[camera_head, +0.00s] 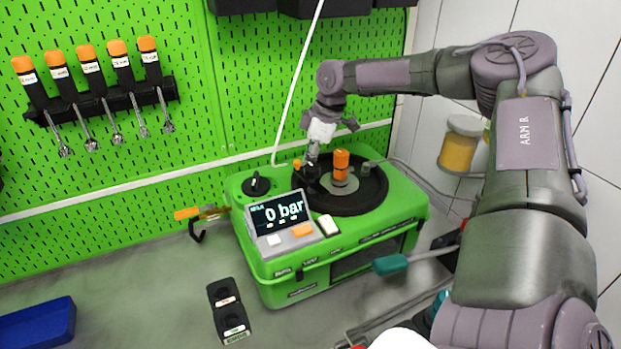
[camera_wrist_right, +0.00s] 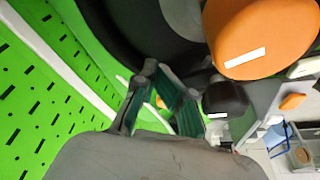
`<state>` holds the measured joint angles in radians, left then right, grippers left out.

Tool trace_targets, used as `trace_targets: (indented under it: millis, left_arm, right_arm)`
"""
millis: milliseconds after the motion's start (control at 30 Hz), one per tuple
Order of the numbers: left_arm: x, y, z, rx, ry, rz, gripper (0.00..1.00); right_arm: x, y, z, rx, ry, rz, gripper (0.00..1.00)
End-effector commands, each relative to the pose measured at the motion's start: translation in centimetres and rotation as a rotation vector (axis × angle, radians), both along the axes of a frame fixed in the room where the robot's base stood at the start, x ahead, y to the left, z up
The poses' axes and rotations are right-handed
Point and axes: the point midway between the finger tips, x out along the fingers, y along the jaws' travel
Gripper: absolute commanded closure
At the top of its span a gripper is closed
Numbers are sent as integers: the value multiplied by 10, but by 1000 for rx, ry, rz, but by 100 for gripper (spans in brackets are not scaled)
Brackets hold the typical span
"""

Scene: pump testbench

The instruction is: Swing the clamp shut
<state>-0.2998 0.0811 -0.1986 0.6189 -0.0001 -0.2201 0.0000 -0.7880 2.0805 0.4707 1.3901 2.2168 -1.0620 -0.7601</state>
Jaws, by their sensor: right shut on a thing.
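The green pump testbench (camera_head: 335,230) stands on the grey bench, with a round black recess (camera_head: 365,205) in its top. My right gripper (camera_head: 311,168) reaches down at the recess's left edge, beside a small orange-tipped part (camera_head: 297,164) that looks like the clamp's handle. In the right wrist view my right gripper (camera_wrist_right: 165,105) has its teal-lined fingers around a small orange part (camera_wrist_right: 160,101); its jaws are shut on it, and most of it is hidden. An upright orange-topped cylinder (camera_head: 341,165) stands in the recess, and its top (camera_wrist_right: 262,38) looms large in the wrist view. My left gripper is out of view.
A display (camera_head: 280,214) on the pump's front reads 0 bar. A black knob (camera_head: 256,185) sits to its upper left. A teal-ended lever (camera_head: 391,264) sticks out in front. A black two-hole block (camera_head: 229,310) and a blue tray (camera_head: 38,325) lie on the bench.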

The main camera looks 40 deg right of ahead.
Motion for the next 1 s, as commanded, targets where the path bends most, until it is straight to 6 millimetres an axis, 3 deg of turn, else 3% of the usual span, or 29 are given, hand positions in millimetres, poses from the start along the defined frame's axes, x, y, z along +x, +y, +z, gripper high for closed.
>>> trace_targets:
  millis: [700,1000]
  left_arm:
    - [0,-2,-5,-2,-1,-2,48]
    - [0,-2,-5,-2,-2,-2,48]
  right_arm:
    - [10,22,3,0,-6,0,100]
    - [10,22,4,1,-7,0,100]
